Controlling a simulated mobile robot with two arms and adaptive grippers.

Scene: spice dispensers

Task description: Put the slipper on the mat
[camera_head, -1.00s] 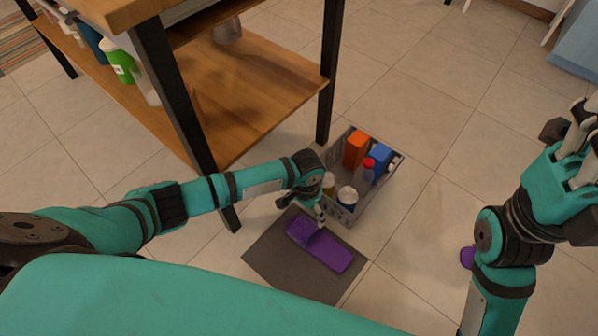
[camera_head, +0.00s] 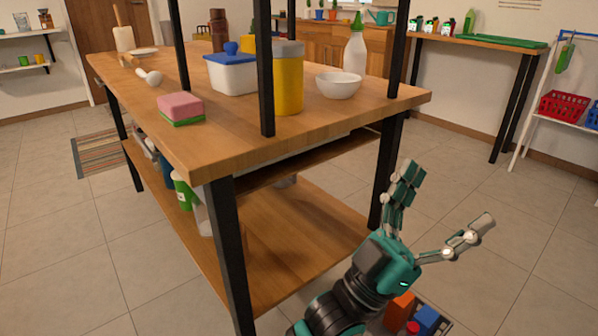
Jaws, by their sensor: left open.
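My left gripper (camera_head: 447,197) is raised at the lower right of the head view, in front of the table's right leg. Its fingers are spread wide, with nothing between them. My right gripper is not in view.
A wooden table (camera_head: 330,125) with a lower shelf (camera_head: 300,230) stands left of the gripper. A crate (camera_head: 447,326) holding an orange box (camera_head: 398,312) and a blue box (camera_head: 427,319) shows at the bottom edge. Tiled floor (camera_head: 500,270) is open at right.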

